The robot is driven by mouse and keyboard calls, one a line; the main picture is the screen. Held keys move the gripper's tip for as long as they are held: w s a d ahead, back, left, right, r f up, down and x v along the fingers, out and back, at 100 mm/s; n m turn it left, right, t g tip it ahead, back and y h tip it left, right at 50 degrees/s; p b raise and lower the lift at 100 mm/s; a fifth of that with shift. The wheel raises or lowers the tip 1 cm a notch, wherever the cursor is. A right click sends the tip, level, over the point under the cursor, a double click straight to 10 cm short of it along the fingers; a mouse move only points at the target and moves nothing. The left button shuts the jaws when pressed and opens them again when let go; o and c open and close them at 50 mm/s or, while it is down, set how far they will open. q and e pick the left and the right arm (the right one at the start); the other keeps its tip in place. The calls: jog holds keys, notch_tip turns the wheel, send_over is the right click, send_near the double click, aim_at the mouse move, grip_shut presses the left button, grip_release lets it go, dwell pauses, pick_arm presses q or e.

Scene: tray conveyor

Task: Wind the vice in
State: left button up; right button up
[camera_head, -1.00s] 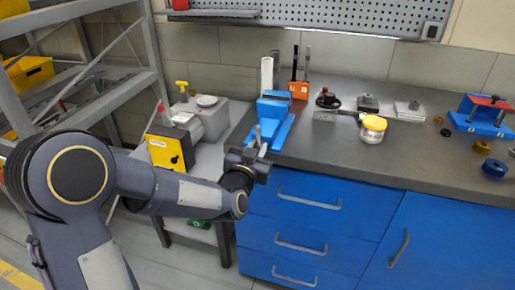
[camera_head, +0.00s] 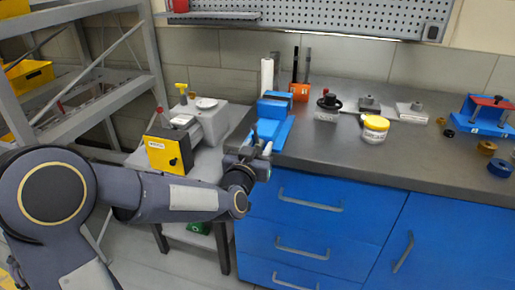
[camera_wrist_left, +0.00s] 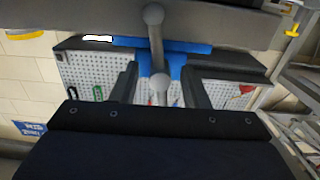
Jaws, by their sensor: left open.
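The blue vice (camera_head: 273,118) stands at the left end of the grey workbench top, near its front edge. Its grey handle bar shows at the front of the vice in the left wrist view (camera_wrist_left: 155,38), with a ball at each end. My left gripper (camera_head: 260,152) is at the front of the vice, beside the handle. In the left wrist view its two dark fingers (camera_wrist_left: 160,86) are apart, with the lower ball of the bar appearing between them. Contact cannot be told. My right gripper is not in view.
A yellow-lidded jar (camera_head: 375,129), an orange block (camera_head: 299,92) and a blue fixture (camera_head: 482,116) stand on the workbench (camera_head: 335,145). A grey machine with a yellow panel (camera_head: 164,153) is left of the vice. Blue drawers (camera_head: 305,215) lie below the bench.

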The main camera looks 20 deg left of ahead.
pick_arm(q)
jog(key=s, duration=0.7)
jog(key=shift+s+a, duration=0.15)
jog(key=shift+s, duration=0.25)
jog(key=shift+s, duration=0.1)
jog(key=s+a+f+n+g+h, duration=0.1)
jog(key=s+f+g, duration=0.25)
jog(key=s, duration=0.55)
jog(key=s+a+f+g+h+p, duration=0.1)
jog(key=s+f+g, duration=0.3)
jog(key=s, duration=0.5)
jog(key=s+a+f+n+g+h, duration=0.1)
jog(key=s+f+g, duration=0.1)
jog(key=s+g, duration=0.5)
notch_tip(320, 180, up, 17)
jog(key=s+t+p, duration=0.1)
jog(key=t+p, duration=0.1)
jog(key=p, duration=1.5)
jog(key=shift+s+r, duration=0.2)
jog(key=shift+s, duration=0.15)
jog(key=shift+o, duration=0.2)
